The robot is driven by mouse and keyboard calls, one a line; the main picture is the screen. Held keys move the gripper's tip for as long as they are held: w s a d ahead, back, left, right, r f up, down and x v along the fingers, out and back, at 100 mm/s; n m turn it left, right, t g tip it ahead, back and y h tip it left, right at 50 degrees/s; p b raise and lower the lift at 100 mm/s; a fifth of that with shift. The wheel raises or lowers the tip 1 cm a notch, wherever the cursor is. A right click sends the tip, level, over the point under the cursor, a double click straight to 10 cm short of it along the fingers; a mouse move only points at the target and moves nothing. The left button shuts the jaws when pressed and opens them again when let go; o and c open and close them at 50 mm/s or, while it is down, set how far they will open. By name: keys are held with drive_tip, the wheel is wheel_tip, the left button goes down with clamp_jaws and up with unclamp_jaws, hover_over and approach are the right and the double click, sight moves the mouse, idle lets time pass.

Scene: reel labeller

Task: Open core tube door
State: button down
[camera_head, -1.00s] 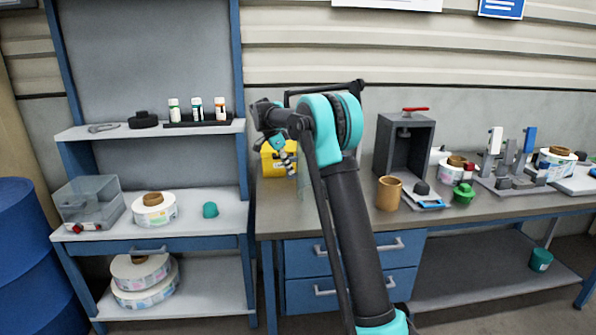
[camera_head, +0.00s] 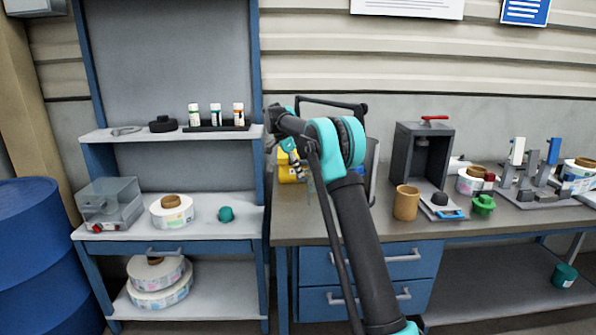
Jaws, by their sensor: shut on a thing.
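My gripper (camera_head: 296,164) is above the workbench's left end, in front of a yellow thing (camera_head: 289,174). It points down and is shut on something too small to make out. A dark-framed piece of equipment (camera_head: 330,101) stands behind my arm, its top bar showing above and a grey upright panel (camera_head: 373,172) on the right. A faint see-through pane seems to lie just right of the gripper. I cannot tell which of these parts is the core tube door, or how far it is open; my arm hides most of this area.
A shelf rack (camera_head: 205,135) with small bottles stands left of the bench. On the bench (camera_head: 330,228) to the right are a brown cylinder (camera_head: 406,203), a grey press with a red lever (camera_head: 423,152), and a green knobbed piece (camera_head: 484,204). A blue drum (camera_head: 40,245) is at far left.

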drive_tip(key=c, duration=1.4)
unclamp_jaws()
drive_tip(key=v, duration=1.2)
drive_tip(key=shift+a+f, duration=0.1)
drive_tip(key=s+d+f+n+y, duration=0.1)
drive_tip(key=s+d+f+n, duration=0.25)
drive_tip(key=s, duration=0.35)
drive_tip(key=s+d+f+n+t+y, duration=0.1)
drive_tip(key=s+d+f+n, duration=0.15)
drive_tip(key=s+d, duration=0.3)
drive_tip(key=s+d+f+n+y, duration=0.1)
drive_tip(key=s+d+f+n, duration=0.1)
drive_tip(key=s+d+f, duration=0.35)
drive_tip(key=s+d+f+n, duration=0.1)
drive_tip(key=s+f, duration=0.4)
drive_tip(key=s, duration=0.5)
drive_tip(key=s+f+n+t, duration=0.1)
drive_tip(key=s+f+n, duration=0.3)
drive_tip(key=s, duration=0.7)
drive_tip(key=s+d+f+n+t+y, duration=0.1)
drive_tip(key=s+f+n, duration=0.1)
drive_tip(key=s+f, duration=0.6)
drive_tip(key=s, duration=0.3)
drive_tip(key=shift+d+f, duration=0.25)
drive_tip(key=shift+d, duration=0.1)
